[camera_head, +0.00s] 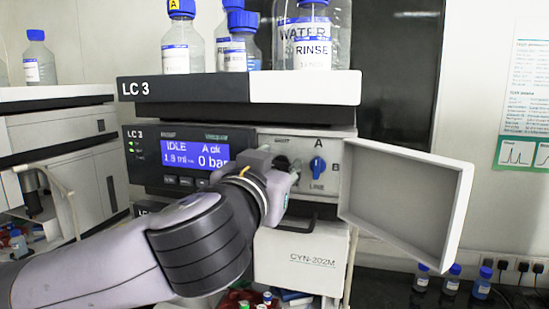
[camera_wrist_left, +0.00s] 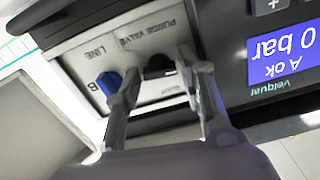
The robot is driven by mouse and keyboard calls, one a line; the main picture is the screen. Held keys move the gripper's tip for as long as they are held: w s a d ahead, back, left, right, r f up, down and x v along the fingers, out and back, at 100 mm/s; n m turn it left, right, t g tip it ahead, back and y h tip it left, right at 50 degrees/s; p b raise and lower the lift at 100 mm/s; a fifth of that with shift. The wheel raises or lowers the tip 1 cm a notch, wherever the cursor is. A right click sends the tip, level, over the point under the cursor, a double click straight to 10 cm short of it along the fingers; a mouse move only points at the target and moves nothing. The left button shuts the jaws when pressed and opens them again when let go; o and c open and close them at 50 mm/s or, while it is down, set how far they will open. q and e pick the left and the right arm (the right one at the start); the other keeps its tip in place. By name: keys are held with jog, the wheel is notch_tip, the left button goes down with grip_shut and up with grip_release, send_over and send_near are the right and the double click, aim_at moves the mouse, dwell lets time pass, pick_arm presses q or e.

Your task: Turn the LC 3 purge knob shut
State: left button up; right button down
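The black purge knob (camera_wrist_left: 159,66) sits on the white valve panel under the "PURGE VALVE" lettering, which is upside down in the left wrist view. In the head view it is a dark shape (camera_head: 282,162) partly hidden by my left gripper (camera_head: 289,176). The fingers of my left gripper (camera_wrist_left: 159,66) are apart, one on each side of the knob. I cannot tell whether they touch it. The blue LINE knob (camera_head: 317,166) is just right of the gripper in the head view and lies outside the fingers in the wrist view (camera_wrist_left: 109,83). My right gripper is out of view.
The panel's white door (camera_head: 404,198) stands open to the right. The LC 3 display (camera_head: 196,154) reads IDLE and 0 bar. Bottles, including a RINSE bottle (camera_head: 311,45), stand on top. Small blue-capped bottles (camera_head: 452,280) stand at the lower right.

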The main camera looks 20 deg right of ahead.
pick_arm(q)
jog(key=shift+c, duration=0.4)
grip_shut()
jog(key=shift+f+m+b, duration=0.2)
jog(key=shift+m+b, duration=0.8)
jog(key=shift+m, duration=0.2)
jog(key=m+b, duration=0.1)
jog(key=m, duration=0.2)
jog(key=shift+m+b, duration=0.3)
jog(key=shift+b, duration=0.1)
jog(key=m+b, duration=0.1)
jog(key=m, duration=0.4)
jog(key=shift+s+d, duration=0.1)
jog(key=shift+m+b, duration=0.5)
jog(key=shift+m, duration=2.3)
